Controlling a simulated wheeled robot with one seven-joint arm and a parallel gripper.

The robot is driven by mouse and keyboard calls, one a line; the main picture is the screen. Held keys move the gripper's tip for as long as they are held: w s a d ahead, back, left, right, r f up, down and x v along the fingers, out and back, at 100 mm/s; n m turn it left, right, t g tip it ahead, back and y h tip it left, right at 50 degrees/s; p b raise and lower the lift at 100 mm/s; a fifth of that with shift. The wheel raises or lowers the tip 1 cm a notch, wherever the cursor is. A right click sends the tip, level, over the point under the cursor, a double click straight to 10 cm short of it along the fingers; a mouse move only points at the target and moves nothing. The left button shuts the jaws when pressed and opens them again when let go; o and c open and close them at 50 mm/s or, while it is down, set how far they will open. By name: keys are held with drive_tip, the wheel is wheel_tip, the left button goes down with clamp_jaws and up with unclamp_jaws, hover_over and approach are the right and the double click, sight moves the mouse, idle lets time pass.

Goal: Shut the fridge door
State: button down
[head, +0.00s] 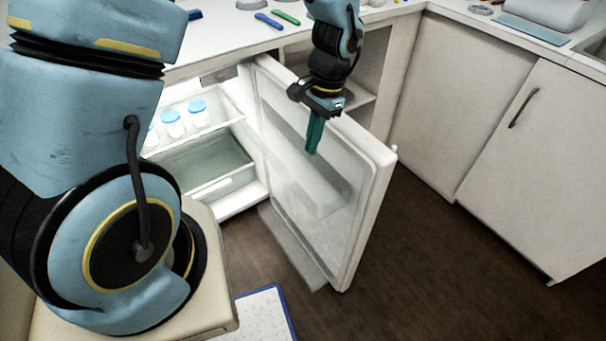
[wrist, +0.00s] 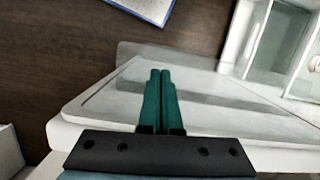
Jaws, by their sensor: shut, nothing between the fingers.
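The fridge door (head: 352,190) stands wide open in the head view, its inner side with a clear shelf facing left. The fridge (head: 235,205) is open under the counter, with white jars with blue lids (head: 172,122) on its shelf and a clear drawer below. My gripper (head: 312,150) points down with its teal fingers together and empty, in front of or over the upper part of the door. In the wrist view the fingers (wrist: 160,75) lie over the door (wrist: 100,105). I cannot tell whether they touch it.
A counter (head: 230,42) runs above the fridge, with blue and green utensils on it. White cabinets (head: 525,150) stand to the right. A blue-edged white mat (head: 262,312) lies on the floor at the front. The dark wood floor (head: 440,275) right of the door is clear.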

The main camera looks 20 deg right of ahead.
sight(301, 193)
drive_tip(key=shift+m, duration=0.5)
drive_tip(key=x, duration=0.3)
drive_tip(key=d+p+x, duration=0.1)
drive_tip(key=x, duration=0.3)
drive_tip(key=s+x, duration=0.1)
drive_tip(key=x, duration=0.3)
drive_tip(key=shift+s+d+f+p, duration=0.1)
drive_tip(key=shift+d+f+p, duration=0.05)
drive_tip(key=shift+d+p, duration=0.2)
drive_tip(key=shift+a, duration=0.15)
